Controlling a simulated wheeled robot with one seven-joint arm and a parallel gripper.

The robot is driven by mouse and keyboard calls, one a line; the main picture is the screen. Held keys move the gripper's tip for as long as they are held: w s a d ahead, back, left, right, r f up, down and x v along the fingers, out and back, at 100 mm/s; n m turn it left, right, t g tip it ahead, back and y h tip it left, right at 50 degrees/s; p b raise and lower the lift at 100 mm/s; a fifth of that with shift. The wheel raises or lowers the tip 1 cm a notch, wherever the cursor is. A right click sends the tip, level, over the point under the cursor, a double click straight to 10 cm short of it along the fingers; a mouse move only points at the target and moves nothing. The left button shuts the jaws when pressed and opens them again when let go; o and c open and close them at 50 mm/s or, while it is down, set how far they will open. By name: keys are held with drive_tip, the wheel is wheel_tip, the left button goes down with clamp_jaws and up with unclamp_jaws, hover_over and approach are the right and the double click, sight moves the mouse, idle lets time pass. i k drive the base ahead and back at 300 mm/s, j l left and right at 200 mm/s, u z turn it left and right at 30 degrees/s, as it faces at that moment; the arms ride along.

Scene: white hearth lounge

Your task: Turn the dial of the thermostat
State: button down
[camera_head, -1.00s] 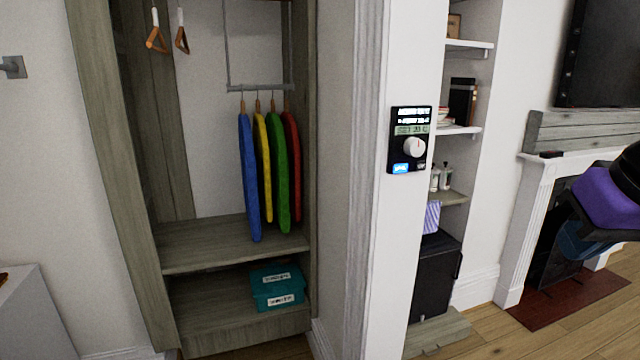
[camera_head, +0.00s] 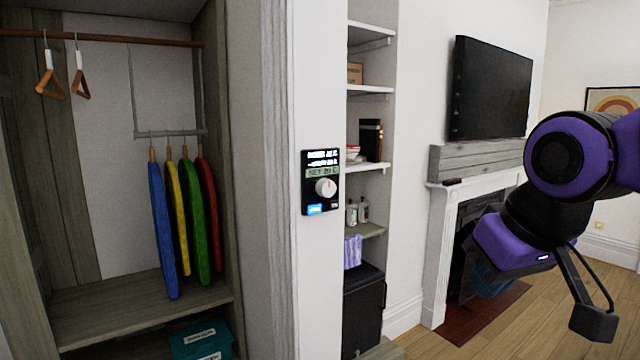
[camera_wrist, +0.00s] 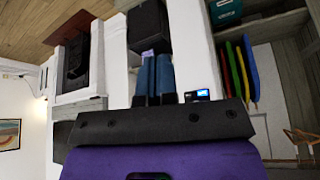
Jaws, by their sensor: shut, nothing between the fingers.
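The thermostat (camera_head: 321,182) is a black panel on the narrow white wall end, upright, with a lit display on top. A blue lit label (camera_head: 315,209) is below left of the dial. My gripper (camera_head: 490,282) is to the right of the thermostat, well apart from it. In the wrist view, my gripper (camera_wrist: 154,60) shows two blue fingers close together, shut and empty. That view is upside down; the thermostat (camera_wrist: 198,94) is partly hidden there behind the gripper body.
An open wardrobe (camera_head: 140,300) with several coloured garments stands left of the thermostat. A shelf niche (camera_head: 366,168) with bottles and books is right of it. A fireplace (camera_head: 440,250) and a television (camera_head: 490,90) are farther right. Wooden floor (camera_head: 560,335) is clear at the lower right.

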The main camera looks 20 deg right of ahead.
sight(325, 187)
drive_tip(key=i+j+z, duration=0.1)
drive_tip(key=j+z, duration=0.2)
drive_tip(key=j, duration=0.35)
drive_tip(key=j+z, duration=0.3)
drive_tip(key=j, duration=0.3)
